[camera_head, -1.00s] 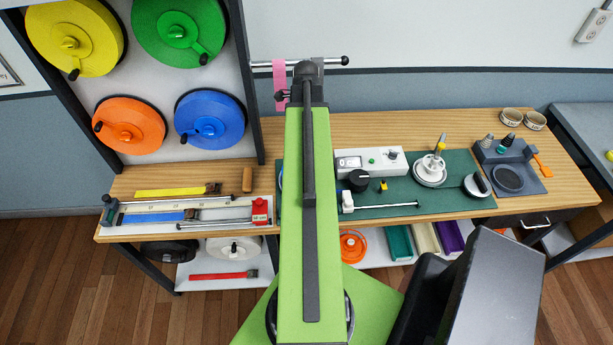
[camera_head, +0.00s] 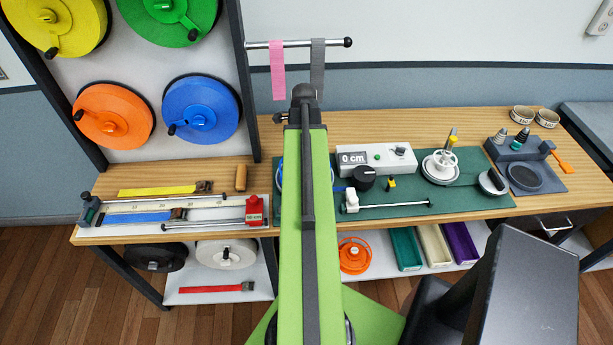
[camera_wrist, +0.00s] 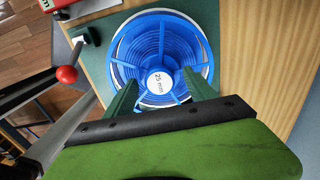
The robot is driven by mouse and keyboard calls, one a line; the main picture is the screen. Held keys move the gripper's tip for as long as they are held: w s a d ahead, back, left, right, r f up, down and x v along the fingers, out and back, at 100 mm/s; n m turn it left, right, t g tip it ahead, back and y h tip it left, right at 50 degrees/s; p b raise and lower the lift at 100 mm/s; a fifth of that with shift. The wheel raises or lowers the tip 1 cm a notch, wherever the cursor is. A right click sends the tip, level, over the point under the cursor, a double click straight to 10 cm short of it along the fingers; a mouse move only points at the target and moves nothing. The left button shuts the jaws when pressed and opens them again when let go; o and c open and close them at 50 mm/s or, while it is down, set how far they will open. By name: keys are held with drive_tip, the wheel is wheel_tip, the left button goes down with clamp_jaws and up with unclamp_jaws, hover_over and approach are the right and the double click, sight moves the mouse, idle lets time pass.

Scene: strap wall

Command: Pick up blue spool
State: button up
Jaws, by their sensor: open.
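The blue spool (camera_wrist: 188,52) is open-ribbed with a pale outer rim and a white "25 mm" label at its centre. It lies on the green mat (camera_wrist: 97,62) of the workbench in the wrist view. My gripper (camera_wrist: 162,92) is open, its two green fingers reaching over the near side of the spool. Whether they touch it I cannot tell. In the head view my arm hides most of the spool and the gripper; only a sliver of blue (camera_head: 281,175) shows beside the arm.
A blue crank reel (camera_head: 212,98) hangs on the wall panel among orange, yellow and green ones. A red-knobbed lever (camera_wrist: 67,74) stands left of the spool. A white box reading "0 cm" (camera_head: 403,161) is right of my arm. Pink strap (camera_head: 278,75) hangs from a rod behind.

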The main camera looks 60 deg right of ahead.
drive_tip(key=shift+f, duration=0.3)
clamp_jaws()
idle(0.4)
